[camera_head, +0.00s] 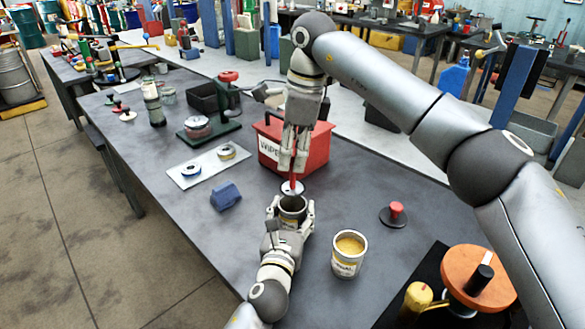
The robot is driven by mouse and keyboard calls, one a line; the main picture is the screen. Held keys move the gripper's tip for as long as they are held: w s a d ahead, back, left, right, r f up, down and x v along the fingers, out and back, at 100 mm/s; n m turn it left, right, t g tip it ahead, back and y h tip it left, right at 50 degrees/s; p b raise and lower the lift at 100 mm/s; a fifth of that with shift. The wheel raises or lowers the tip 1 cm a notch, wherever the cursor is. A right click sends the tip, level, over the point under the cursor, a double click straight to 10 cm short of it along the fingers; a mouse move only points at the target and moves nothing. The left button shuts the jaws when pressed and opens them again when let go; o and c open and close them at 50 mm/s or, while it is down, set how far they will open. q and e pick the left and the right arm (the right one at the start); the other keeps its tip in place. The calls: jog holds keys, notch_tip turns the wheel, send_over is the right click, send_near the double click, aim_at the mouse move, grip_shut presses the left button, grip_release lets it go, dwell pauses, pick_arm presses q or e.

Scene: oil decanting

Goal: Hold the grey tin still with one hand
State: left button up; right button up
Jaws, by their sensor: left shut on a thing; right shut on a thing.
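The grey tin (292,203) stands on the dark table in the middle of the camera_head view. My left gripper (290,213) is shut on it, with a finger on each side, and hides much of its front. My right gripper (293,166) points down just above the tin and is shut on the red handle of a tool with a pale round disc (291,188). The disc is over the tin's far rim; I cannot tell whether they touch.
A yellow-filled tin (348,254) stands right of the grey tin. A red wipes box (292,146) is close behind my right gripper. A blue block (226,196) lies to the left. A red-knobbed black disc (395,215) and an orange round-topped device (478,277) are at right.

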pick_arm(q)
jog(key=o, duration=1.2)
jog(key=s, duration=0.3)
jog(key=s+a, duration=0.1)
jog(key=s, duration=0.3)
jog(key=s+a, duration=0.1)
jog(key=s, duration=0.3)
jog(key=shift+s+a, duration=0.1)
jog(key=shift+s+a+f, duration=0.1)
jog(key=shift+s, duration=0.3)
